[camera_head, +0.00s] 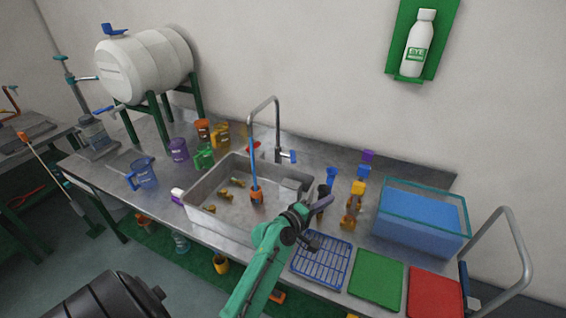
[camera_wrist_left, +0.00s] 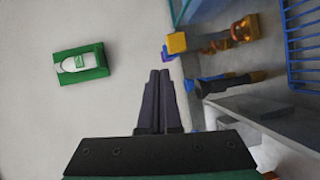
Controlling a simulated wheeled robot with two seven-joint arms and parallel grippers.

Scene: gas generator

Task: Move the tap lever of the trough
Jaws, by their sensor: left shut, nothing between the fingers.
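The trough (camera_head: 196,196) is a grey sink set in the metal bench, in the middle of the head view. Its tall grey tap (camera_head: 277,120) rises behind it, with a small blue lever (camera_head: 290,156) on the right of its base and a red part (camera_head: 253,147) on the left. A blue stick with an orange end (camera_head: 254,170) stands in the trough. My left gripper (camera_head: 328,205) is over the trough's right edge, apart from the tap. Its dark fingers are shut and empty in the left wrist view (camera_wrist_left: 158,100). The tap is not recognisable there. My right gripper is not in view.
Several small coloured items, including a yellow one (camera_head: 358,188), stand right of the trough. A blue rack (camera_head: 320,259), green board (camera_head: 376,277), red board (camera_head: 434,291) and blue-filled tank (camera_head: 420,212) lie further right. Cups and a white barrel (camera_head: 145,64) are on the left.

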